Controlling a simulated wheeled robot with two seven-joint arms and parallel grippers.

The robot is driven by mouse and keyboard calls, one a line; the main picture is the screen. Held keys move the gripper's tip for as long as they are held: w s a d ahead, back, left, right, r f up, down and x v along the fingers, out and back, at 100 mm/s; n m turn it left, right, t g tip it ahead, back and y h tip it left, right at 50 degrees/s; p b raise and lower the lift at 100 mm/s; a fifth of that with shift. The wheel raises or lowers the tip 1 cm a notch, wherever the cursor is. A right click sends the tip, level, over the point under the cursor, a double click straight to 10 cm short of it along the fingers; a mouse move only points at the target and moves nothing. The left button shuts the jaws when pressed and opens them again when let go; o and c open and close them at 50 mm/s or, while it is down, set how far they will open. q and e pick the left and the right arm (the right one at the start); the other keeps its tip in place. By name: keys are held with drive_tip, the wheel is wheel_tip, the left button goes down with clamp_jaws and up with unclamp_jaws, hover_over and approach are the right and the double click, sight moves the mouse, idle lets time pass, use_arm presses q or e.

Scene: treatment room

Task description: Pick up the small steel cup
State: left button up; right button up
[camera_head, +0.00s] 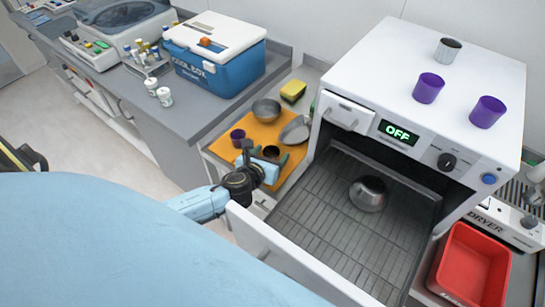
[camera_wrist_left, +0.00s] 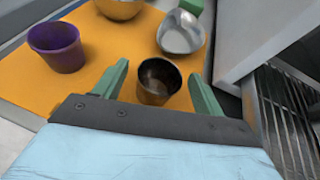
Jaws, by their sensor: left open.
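A small steel cup (camera_head: 271,151) with a dark inside stands upright on an orange mat (camera_head: 263,133). In the left wrist view the cup (camera_wrist_left: 158,82) is between the two green fingers of my left gripper (camera_wrist_left: 159,70), with a gap on each side. In the head view my left gripper (camera_head: 266,156) is open at the mat's near edge and partly covers the cup. Another small steel cup (camera_head: 447,50) stands on top of the white oven. My right gripper is not in view.
A purple cup (camera_head: 238,138), a steel bowl (camera_head: 266,110) and a shiny metal vessel (camera_head: 296,130) are on the mat around the cup. The open oven (camera_head: 345,225) with a steel pot (camera_head: 368,193) is close on the right. A blue cool box (camera_head: 214,70) stands on the counter behind.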

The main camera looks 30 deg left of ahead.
use_arm(q)
drive_tip(key=shift+x, duration=1.4)
drive_tip(key=c, duration=1)
drive_tip(key=shift+r, duration=0.1)
drive_tip(key=shift+c, duration=0.3)
